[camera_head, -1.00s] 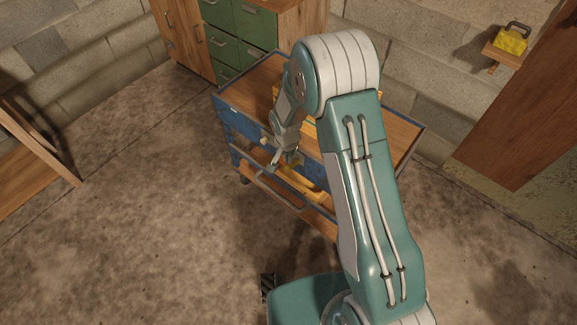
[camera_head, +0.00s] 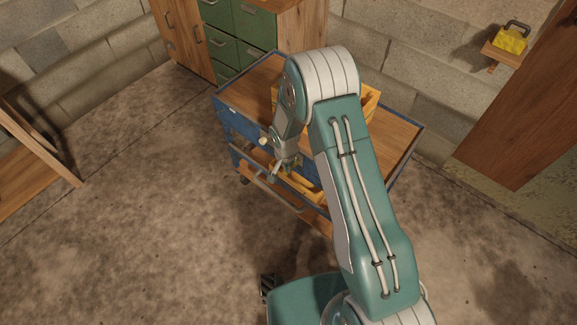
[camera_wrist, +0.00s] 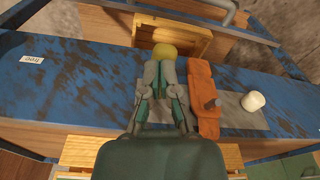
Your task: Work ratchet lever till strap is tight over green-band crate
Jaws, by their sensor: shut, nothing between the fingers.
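My gripper (camera_wrist: 161,76) is shut and empty at the cart's front side, pointing down in the wrist view; it also shows in the head view (camera_head: 283,170). A yellow-orange crate (camera_head: 370,101) stands on the cart top, mostly behind my arm. Its green band does not show clearly.
The blue-edged cart (camera_head: 408,146) has a wooden top. A white knob (camera_wrist: 253,101) sticks out right of the strap. A second yellow crate (camera_wrist: 198,42) is on the lower shelf, near a grey rail (camera_head: 275,195). Open floor (camera_head: 130,220) lies left of the cart.

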